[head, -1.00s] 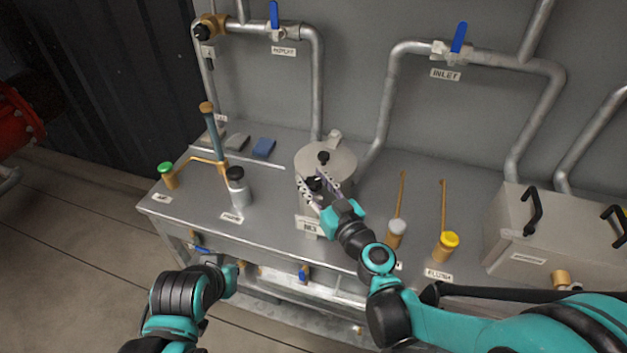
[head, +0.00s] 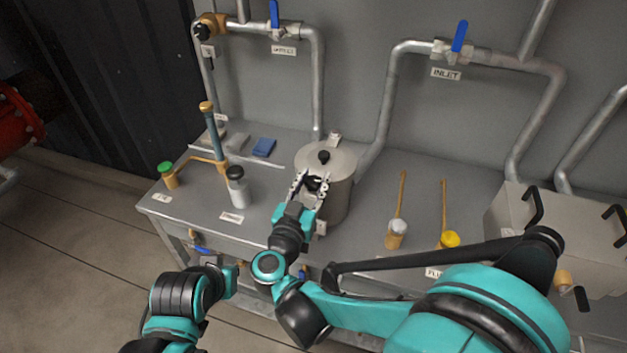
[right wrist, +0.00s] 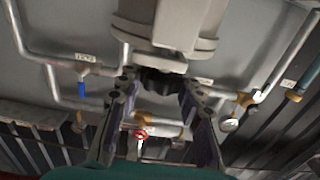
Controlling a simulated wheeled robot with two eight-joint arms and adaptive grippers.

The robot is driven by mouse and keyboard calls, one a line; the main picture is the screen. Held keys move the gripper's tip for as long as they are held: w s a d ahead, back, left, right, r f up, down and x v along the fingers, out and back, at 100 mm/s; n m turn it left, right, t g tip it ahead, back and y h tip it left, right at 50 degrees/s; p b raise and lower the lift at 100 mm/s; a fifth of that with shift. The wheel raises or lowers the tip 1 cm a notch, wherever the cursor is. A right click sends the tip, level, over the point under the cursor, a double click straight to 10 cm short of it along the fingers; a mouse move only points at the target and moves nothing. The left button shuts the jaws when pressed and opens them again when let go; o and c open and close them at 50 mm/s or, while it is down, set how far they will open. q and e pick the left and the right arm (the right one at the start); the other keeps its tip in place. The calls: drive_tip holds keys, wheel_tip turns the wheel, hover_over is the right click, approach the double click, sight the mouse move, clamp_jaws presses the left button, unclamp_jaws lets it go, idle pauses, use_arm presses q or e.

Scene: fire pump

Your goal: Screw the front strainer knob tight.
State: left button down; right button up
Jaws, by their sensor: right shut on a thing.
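The strainer (head: 341,165) is a grey metal cylinder standing on the bench, with a black knob (head: 323,157) on its lid. The front strainer knob (head: 313,184) is black and sits on the near side of the cylinder. My right gripper (head: 311,186) reaches it from below in the picture, its fingers on either side, shut on it. In the right wrist view the front knob (right wrist: 162,81) shows between the two fingers (right wrist: 157,92), beneath the strainer flange. My left gripper (head: 232,275) hangs low before the bench edge, away from the strainer; its fingers are too small to read.
A metal box (head: 555,235) stands far right. Pipes with blue-handled valves run along the wall behind.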

sight(313, 180)
drive_tip(key=shift+m+g+h, duration=0.3)
drive_tip(key=shift+m+h, duration=0.2)
drive_tip(key=shift+h, duration=0.2)
drive_tip(key=o, duration=1.2)
wheel_tip(313, 180, up, 10)
drive_tip(key=shift+r, duration=0.1)
